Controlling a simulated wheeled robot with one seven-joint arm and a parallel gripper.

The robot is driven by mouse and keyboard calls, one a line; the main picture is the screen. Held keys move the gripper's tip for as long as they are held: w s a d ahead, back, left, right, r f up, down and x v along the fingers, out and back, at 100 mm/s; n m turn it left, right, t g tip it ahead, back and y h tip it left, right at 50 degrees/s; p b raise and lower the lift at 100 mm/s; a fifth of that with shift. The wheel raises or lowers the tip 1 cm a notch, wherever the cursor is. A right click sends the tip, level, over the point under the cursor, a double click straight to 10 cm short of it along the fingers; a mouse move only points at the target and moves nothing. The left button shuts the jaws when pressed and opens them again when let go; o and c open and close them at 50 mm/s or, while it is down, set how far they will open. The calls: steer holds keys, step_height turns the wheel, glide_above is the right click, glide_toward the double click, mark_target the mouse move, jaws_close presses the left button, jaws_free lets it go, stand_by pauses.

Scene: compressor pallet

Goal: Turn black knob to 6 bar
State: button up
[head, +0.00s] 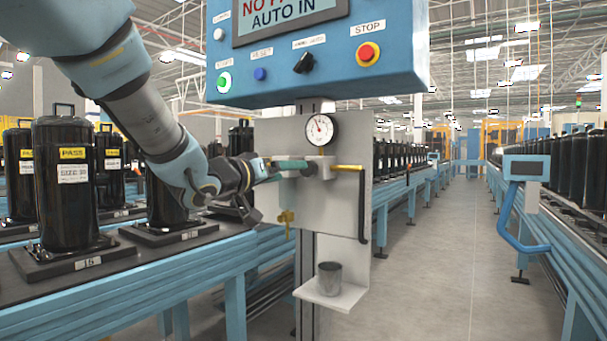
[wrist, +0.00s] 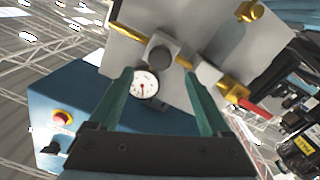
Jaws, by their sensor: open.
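The dark round knob (wrist: 159,57) is on the front of the regulator on the grey panel. In the wrist view it lies between and just beyond the fingertips. In the head view the knob (head: 309,170) is partly hidden by my fingers. The round white pressure gauge (head: 320,129) is above the regulator; its needle points up and slightly left, and its numbers are too small to read. The gauge (wrist: 145,84) also shows between my fingers in the wrist view. My gripper (head: 303,166) has green fingers, apart and empty, in front of the knob; contact cannot be told.
A blue control box (head: 320,50) with buttons and a black selector switch (head: 303,63) hangs above. Brass pipe (head: 347,168) runs beside the regulator; a red lever (wrist: 255,108) shows in the wrist view. A metal cup (head: 330,278) stands on a shelf below. Black compressors (head: 65,190) line the left conveyor.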

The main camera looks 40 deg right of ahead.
mark_target(307, 170)
steer(key=p+x, duration=0.1)
steer(key=x, duration=0.7)
steer(key=shift+d, duration=0.35)
steer(key=shift+c, duration=0.4)
jaws_close()
